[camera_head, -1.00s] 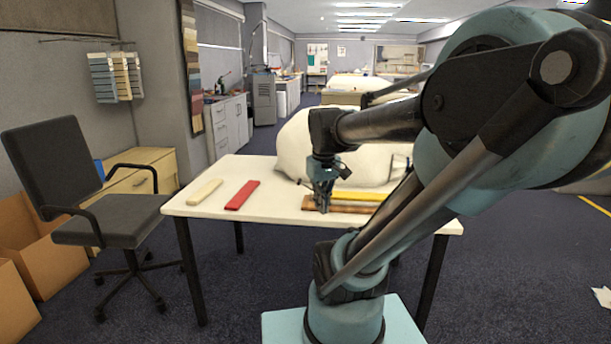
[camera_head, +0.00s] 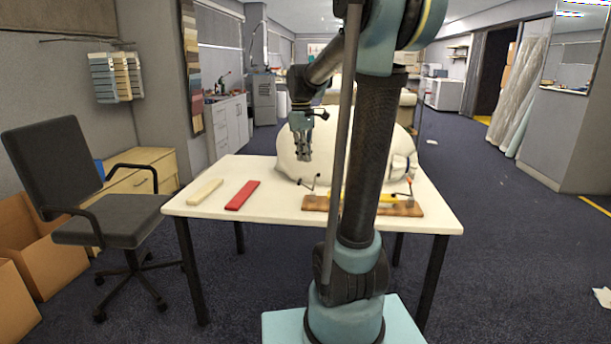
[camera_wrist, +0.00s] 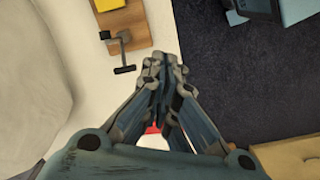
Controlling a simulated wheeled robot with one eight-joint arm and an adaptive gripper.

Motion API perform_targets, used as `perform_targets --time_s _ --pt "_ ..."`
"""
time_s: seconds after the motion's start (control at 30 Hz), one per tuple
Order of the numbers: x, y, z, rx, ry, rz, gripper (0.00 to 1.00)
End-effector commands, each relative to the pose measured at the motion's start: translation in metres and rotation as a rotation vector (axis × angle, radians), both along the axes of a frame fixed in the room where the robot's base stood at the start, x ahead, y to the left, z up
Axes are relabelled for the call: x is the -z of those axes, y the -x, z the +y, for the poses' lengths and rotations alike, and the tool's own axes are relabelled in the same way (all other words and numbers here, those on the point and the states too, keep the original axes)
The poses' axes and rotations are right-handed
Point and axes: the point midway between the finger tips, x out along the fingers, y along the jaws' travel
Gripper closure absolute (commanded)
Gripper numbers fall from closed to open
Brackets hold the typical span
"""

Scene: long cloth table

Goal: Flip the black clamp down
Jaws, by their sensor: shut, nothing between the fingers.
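A wooden board (camera_head: 415,209) lies on the white table, with a yellow bar (camera_head: 360,199) on it, partly hidden behind my arm. A small dark clamp (camera_head: 310,186) stands at the board's left end, its thin arm raised. In the wrist view, the grey and black clamp (camera_wrist: 117,44) sits at the board's end (camera_wrist: 132,20), with a black cross-bar reaching past the board edge. A second clamp (camera_head: 409,190) stands at the board's right end. My gripper (camera_head: 304,158) is shut and empty, above and slightly left of the left clamp, apart from it. Its fingers also show in the wrist view (camera_wrist: 163,65).
A large whitish rounded sack (camera_head: 290,150) fills the table's back. A red bar (camera_head: 242,195) and a cream bar (camera_head: 205,192) lie on the left. The table's front strip is clear. A chair (camera_head: 110,220) stands left of the table.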

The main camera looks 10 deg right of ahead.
Motion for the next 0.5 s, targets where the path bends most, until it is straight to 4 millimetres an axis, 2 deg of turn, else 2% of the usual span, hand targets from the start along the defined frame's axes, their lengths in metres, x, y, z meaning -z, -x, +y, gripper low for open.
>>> perform_targets --time_s 0.03,0.2,0.5 --pt "-0.002 -0.013 0.002 -0.024 0.002 0.008 1.0" --pt "-0.005 -0.049 0.008 -0.111 0.008 0.034 1.0" --pt "-0.003 -0.098 0.018 -0.233 0.013 0.072 1.0"
